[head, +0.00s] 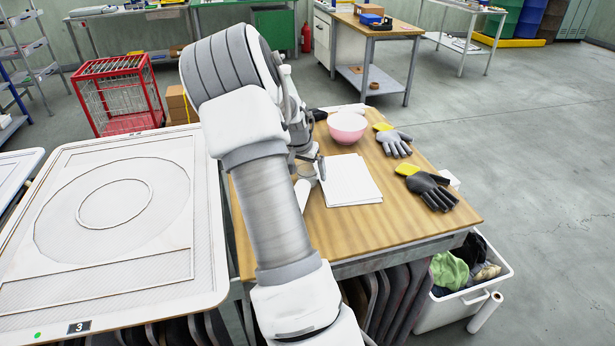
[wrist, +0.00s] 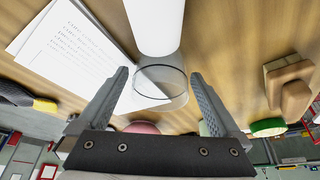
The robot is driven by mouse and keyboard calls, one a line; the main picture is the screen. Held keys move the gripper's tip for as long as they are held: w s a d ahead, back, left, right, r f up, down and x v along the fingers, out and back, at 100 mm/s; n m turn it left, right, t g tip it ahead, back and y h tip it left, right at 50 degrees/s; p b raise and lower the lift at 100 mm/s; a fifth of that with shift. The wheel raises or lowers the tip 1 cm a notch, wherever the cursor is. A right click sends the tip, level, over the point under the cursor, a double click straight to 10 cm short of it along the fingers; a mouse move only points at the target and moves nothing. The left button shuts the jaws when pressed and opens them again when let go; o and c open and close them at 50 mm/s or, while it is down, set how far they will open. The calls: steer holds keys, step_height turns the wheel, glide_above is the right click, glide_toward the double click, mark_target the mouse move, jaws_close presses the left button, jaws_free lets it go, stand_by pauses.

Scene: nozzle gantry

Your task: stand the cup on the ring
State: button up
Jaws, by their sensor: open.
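The cup (wrist: 165,88) is clear and see-through; in the wrist view it shows between the two fingers of my gripper (wrist: 159,74). The fingers are apart, with a gap visible on each side of it. In the head view the cup (head: 306,171) stands on the wooden table beside the white paper, partly hidden by my arm. A thin ring (head: 115,204) shows as a round outline on the white board (head: 190,290) at the left, inside a larger circle. The ring looks bare. My arm hides part of the gripper in the head view.
A white cylinder (wrist: 155,22) lies close to the cup. Papers (head: 350,180), a pink bowl (head: 347,127), a grey glove (head: 393,141) and a black glove (head: 430,189) are on the table. A red cage (head: 118,97) stands behind the board.

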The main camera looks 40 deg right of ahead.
steer(key=c, duration=1.4)
steer(key=shift+r, duration=0.1)
